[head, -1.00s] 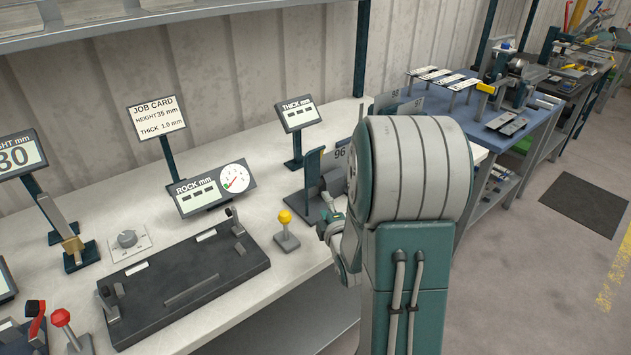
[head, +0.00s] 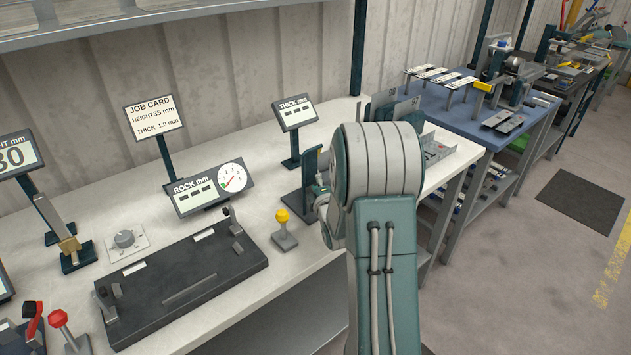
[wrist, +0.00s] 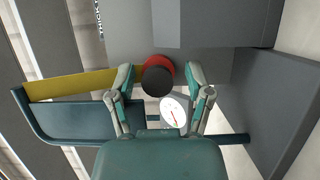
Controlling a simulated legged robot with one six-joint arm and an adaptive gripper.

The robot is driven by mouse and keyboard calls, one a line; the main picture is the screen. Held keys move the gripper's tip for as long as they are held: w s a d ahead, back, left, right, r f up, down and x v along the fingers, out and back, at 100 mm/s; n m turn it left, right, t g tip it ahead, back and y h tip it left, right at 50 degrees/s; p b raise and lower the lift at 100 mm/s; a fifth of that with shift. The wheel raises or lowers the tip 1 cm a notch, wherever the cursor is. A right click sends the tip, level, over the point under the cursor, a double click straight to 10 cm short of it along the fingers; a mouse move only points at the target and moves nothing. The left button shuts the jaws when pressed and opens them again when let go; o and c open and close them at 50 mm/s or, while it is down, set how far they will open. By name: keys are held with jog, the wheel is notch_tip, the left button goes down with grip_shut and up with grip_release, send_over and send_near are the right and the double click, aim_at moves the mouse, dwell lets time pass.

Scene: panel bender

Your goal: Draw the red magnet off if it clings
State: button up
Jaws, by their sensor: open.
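The red magnet (wrist: 159,60) shows in the wrist view as a red disc with a dark round knob in front. It lies against or just before a grey surface (wrist: 128,40); I cannot tell whether they touch. My gripper (wrist: 160,78) is open, with one finger on each side of the magnet and small gaps beside it. In the head view my arm hides the gripper, and I cannot make out the magnet.
A white dial (wrist: 173,112) and a yellow strip (wrist: 70,85) sit near the fingers. On the bench are a dark fixture (head: 185,280), a yellow-knobbed post (head: 284,232) and the ROCK display (head: 210,188). A grey tray (head: 434,150) stands right of my arm.

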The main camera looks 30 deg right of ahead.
jog(key=shift+w, duration=0.1)
grip_shut()
jog(key=shift+s+d+n+g+y, duration=0.1)
jog(key=shift+s+n+g+y, duration=0.25)
jog(key=shift+s+g, duration=0.8)
jog(key=shift+s, duration=0.6)
